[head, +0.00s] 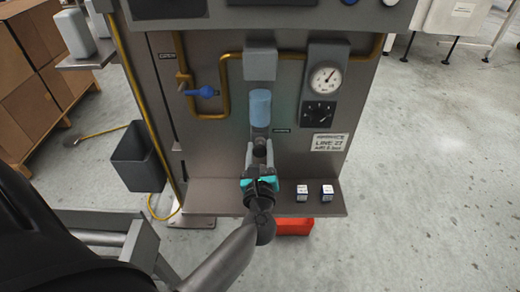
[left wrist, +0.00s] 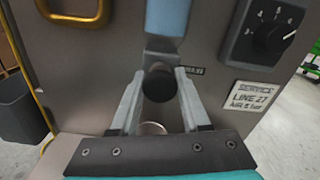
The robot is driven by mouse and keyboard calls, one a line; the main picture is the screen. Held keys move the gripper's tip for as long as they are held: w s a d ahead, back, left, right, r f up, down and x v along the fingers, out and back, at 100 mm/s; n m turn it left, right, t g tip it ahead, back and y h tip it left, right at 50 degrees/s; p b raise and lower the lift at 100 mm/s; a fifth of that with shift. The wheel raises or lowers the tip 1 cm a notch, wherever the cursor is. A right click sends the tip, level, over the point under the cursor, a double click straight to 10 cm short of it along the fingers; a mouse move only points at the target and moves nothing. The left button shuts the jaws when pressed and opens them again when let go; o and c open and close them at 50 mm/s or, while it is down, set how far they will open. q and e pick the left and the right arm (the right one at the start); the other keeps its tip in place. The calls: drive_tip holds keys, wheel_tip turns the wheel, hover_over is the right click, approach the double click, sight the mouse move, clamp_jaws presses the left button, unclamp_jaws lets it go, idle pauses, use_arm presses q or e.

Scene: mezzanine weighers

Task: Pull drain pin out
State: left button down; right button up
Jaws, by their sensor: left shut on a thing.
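The drain pin (left wrist: 159,86) shows as a dark round knob below the blue-capped filter bowl (left wrist: 167,18) in the left wrist view. In the head view the pin (head: 260,147) is partly hidden by my gripper. My left gripper (head: 259,151) reaches in from below, its two grey fingers on either side of the knob, and is shut on it. The fingers (left wrist: 159,88) also show in the left wrist view. A pale ring (left wrist: 153,128) is partly visible between the fingers, lower down. My right gripper is not in view.
A gauge (head: 324,78) and black dial (head: 319,112) are on the panel at right. A blue-handled valve (head: 203,92) is at left. Two small white-topped blocks (head: 302,194) (head: 327,192) stand on the ledge (head: 222,200). A red object (head: 294,227) lies beneath it.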

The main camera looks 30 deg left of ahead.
sight(260, 154)
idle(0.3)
use_arm(q)
drive_tip(key=shift+v, duration=1.1)
drive_tip(key=shift+s+d+f, duration=0.15)
drive_tip(key=shift+s, duration=0.05)
drive_tip(key=c, duration=0.7)
unclamp_jaws()
drive_tip(key=shift+s, duration=0.1)
drive_tip(key=o, duration=0.3)
drive_tip(key=shift+s, duration=0.1)
